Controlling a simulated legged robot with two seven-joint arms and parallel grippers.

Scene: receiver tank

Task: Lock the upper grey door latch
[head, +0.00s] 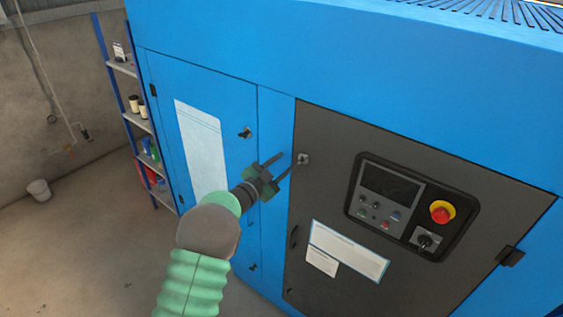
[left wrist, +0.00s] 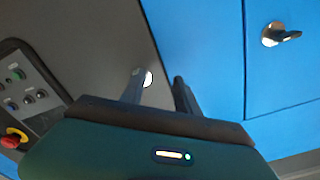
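The upper latch (head: 303,158) of the grey door (head: 320,200) is a small light fitting near the door's upper left corner. In the left wrist view this latch (left wrist: 148,79) shows just beyond one fingertip and is partly hidden by that finger. My left gripper (head: 283,163) is open, its two fingers apart with nothing between them. In the head view it is just left of the latch, at the seam between the blue panel and the grey door. I cannot tell whether a finger touches the latch. My right gripper is not in view.
A blue door (head: 215,130) on the left has its own dark latch (head: 245,133), also in the left wrist view (left wrist: 280,35). A control panel (head: 410,205) with a red emergency button (head: 442,212) is right of the grey latch. A shelf (head: 140,120) stands far left.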

